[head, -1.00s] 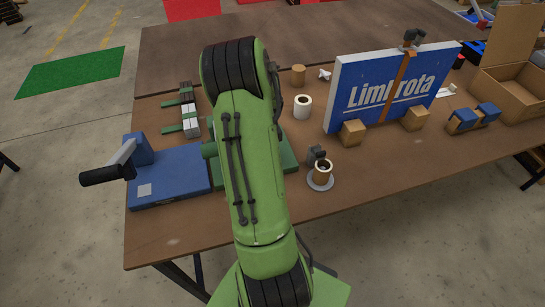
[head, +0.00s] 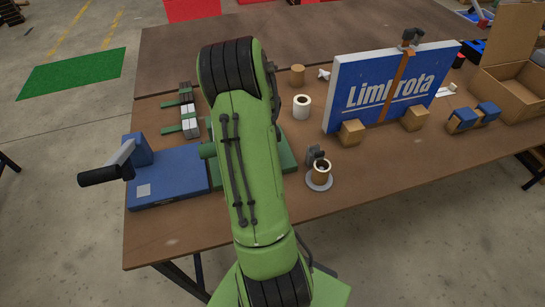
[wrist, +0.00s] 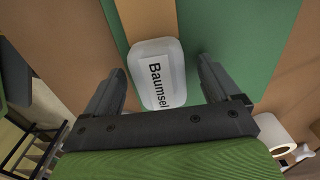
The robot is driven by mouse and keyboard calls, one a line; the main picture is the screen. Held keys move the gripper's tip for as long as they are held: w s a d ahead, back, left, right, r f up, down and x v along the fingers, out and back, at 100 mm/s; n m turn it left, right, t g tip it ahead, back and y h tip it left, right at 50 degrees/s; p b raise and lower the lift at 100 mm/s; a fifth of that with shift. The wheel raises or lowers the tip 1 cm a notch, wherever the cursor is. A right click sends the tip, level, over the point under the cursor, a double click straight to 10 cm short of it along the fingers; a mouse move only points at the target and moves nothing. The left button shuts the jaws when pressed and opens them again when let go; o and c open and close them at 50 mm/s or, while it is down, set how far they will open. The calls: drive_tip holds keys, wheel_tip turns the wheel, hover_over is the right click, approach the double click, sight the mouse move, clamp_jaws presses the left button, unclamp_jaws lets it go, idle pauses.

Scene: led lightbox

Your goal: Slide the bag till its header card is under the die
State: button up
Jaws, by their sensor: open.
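In the wrist view a small white bag (wrist: 165,60) with a label reading "Baumsel" lies between the fingers of my gripper (wrist: 158,68). The gripper is open, with a gap visible on each side of the bag. A tan strip (wrist: 148,18) adjoins the bag's far end; I cannot tell whether it is the header card. Green surfaces (wrist: 235,35) flank the bag. In the head view my green arm hides the gripper and the bag. A blue press-like base (head: 170,188) with a black lever handle (head: 100,175) stands at the left. I cannot make out the die.
A blue "Limbrota" panel (head: 390,88) and an open cardboard box (head: 515,85) are at the right. The front right tabletop is clear.

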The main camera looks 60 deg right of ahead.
drive_tip(key=r, duration=0.3)
drive_tip(key=w+a+r+p, duration=0.1)
drive_tip(key=r, duration=0.2)
drive_tip(key=w+r+p, duration=0.1)
drive_tip(key=r, duration=0.2)
drive_tip(key=shift+a+r, duration=0.25)
drive_tip(key=shift+r, duration=0.1)
wheel_tip(320, 180, up, 6)
drive_tip(key=s+d, duration=0.1)
drive_tip(key=shift+s+d+p, duration=0.15)
drive_tip(key=shift+s+p, duration=0.25)
drive_tip(key=shift+p, duration=0.05)
drive_tip(key=shift+d, duration=0.1)
